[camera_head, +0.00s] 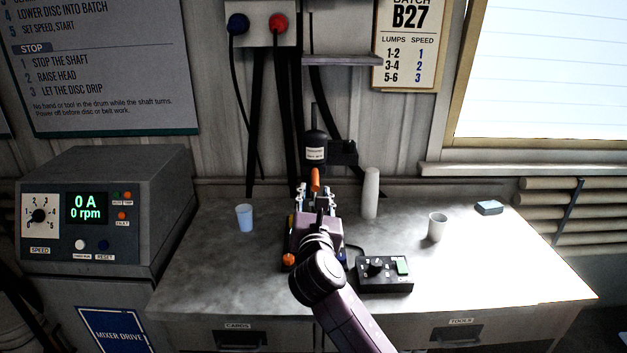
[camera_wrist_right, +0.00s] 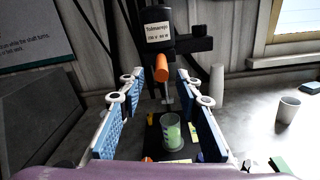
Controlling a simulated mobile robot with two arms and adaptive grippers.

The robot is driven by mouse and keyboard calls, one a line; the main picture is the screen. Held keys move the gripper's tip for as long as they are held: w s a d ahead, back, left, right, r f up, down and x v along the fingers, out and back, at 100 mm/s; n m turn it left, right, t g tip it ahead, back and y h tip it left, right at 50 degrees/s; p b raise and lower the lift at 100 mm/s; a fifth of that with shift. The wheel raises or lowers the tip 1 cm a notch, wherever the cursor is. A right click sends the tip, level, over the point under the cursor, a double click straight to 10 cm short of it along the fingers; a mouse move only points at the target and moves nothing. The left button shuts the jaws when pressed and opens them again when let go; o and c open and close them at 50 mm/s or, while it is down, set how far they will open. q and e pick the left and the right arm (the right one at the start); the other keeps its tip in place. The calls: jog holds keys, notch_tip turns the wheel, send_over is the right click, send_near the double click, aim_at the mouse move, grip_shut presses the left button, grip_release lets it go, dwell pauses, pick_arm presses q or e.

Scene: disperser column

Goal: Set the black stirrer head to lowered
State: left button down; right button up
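The black stirrer head (camera_head: 315,148) is up at the back of the bench and carries a white label. It also shows at the top of the right wrist view (camera_wrist_right: 160,22). An orange grip (camera_wrist_right: 161,68) sticks out below the head, toward me. A clear beaker (camera_wrist_right: 171,131) with pale green contents stands under it. My right gripper (camera_head: 317,196) is open in front of the head. In the right wrist view its blue-padded fingers stand left and right of the orange grip, with visible gaps. My left gripper is out of view.
A black control box (camera_head: 384,274) with a knob sits right of my right arm. A blue cup (camera_head: 244,217), a white cup (camera_head: 437,227), a stack of white cups (camera_head: 371,193) and a blue-grey block (camera_head: 488,207) stand on the bench. A mixer drive cabinet (camera_head: 105,215) is at left.

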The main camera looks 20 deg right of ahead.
aim_at(315, 180)
jog(key=shift+p+x, duration=0.65)
jog(key=shift+x, duration=3.2)
jog(key=shift+d+f, duration=0.1)
grip_shut()
